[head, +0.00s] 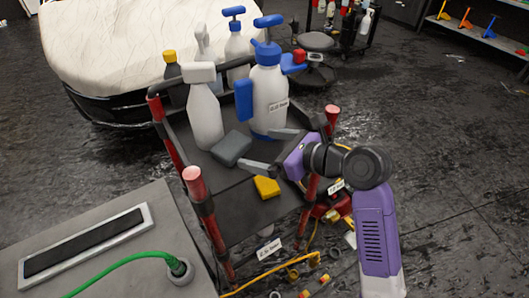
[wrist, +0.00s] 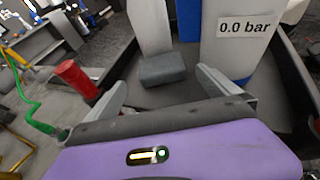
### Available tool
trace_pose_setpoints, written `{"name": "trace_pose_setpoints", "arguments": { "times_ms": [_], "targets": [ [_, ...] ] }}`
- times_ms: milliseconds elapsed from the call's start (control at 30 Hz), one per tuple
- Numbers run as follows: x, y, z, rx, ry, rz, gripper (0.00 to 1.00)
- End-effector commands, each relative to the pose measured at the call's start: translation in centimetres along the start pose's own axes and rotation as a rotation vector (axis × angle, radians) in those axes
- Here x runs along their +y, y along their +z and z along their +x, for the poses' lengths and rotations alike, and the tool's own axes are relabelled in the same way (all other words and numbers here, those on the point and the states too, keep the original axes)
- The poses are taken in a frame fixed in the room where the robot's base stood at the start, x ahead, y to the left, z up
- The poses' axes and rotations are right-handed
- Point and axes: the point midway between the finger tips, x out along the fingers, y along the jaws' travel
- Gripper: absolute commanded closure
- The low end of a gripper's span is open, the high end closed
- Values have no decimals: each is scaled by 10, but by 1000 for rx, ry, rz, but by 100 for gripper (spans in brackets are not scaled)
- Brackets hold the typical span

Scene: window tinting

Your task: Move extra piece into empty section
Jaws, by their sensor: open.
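A dark grey block (head: 231,148) lies on the top shelf of the red-and-black cart (head: 240,205), beside a white spray bottle. A yellow piece (head: 266,187) lies nearer the shelf's front right. Which of them is the extra piece I cannot tell, and no clearly marked empty section shows. My gripper (head: 260,152) is open and empty over the shelf, its fingers pointing left at the grey block. In the wrist view the block (wrist: 163,68) sits ahead, between and just beyond the fingertips (wrist: 161,80). The yellow piece does not show there.
A white bottle (head: 204,112) and a large blue-and-white sprayer (head: 269,98) stand close around the block; more bottles stand behind. Red-capped posts (head: 195,182) rise at the cart's corners. A grey table (head: 165,225) with a green hose (head: 120,262) is at front left.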

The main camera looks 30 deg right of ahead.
Motion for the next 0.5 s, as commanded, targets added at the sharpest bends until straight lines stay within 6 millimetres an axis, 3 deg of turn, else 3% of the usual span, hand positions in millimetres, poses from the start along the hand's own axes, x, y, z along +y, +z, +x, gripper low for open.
{"name": "trace_pose_setpoints", "arguments": {
  "times_ms": [333,500],
  "targets": [
    [3,-4,-2,0,-5,-16,0],
    [23,-38,-2,9,-61,-187,0]
  ]
}}
